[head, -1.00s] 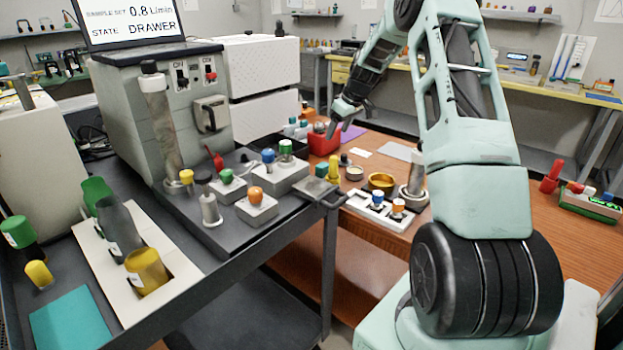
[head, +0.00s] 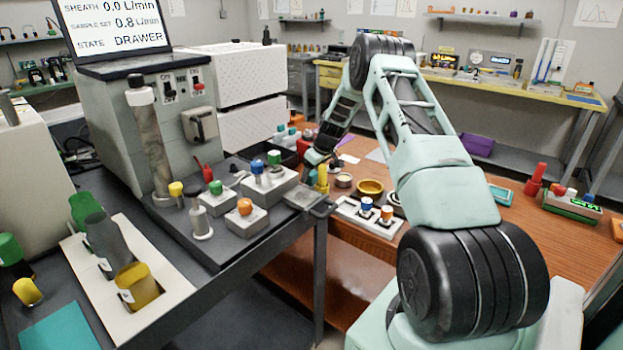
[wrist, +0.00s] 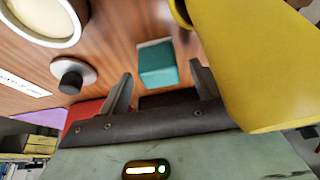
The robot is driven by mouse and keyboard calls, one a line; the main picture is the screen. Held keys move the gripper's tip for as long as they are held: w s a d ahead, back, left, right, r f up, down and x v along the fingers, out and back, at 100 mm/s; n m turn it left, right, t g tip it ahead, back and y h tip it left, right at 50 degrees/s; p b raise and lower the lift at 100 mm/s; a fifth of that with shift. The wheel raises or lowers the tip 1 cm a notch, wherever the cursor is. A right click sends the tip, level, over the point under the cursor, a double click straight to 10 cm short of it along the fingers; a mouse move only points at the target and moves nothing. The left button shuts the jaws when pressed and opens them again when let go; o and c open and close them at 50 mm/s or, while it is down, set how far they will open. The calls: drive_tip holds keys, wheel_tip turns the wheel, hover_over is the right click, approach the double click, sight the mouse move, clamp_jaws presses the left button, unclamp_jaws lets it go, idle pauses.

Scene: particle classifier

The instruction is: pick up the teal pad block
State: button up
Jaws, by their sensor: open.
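The teal pad block (wrist: 158,66) shows in the wrist view on the wooden bench top, ahead of and between the fingers. My gripper (wrist: 161,84) is open, with one finger on each side of the block in the picture. No contact shows, and I cannot tell the remaining distance. In the head view my gripper (head: 312,182) is low over the left part of the wooden bench, beside the yellow bottle (head: 322,178). I cannot make out the block there; my arm probably covers it.
The yellow bottle looms close at the right finger in the wrist view (wrist: 262,65). A black knob on a pale disc (wrist: 71,82) and a white-rimmed round dish (wrist: 45,18) lie left. A brass bowl (head: 370,187) and a white tray (head: 352,213) stand near my gripper.

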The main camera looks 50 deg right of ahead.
sight(311, 173)
drive_tip(key=shift+w+f, duration=0.2)
drive_tip(key=shift+f, duration=0.35)
drive_tip(key=c, duration=1.1)
drive_tip(key=shift+o, duration=0.2)
drive_tip(key=shift+r, duration=0.15)
wheel_tip(311, 173, up, 10)
drive_tip(key=shift+f+b, duration=0.1)
drive_tip(key=shift+b, duration=0.3)
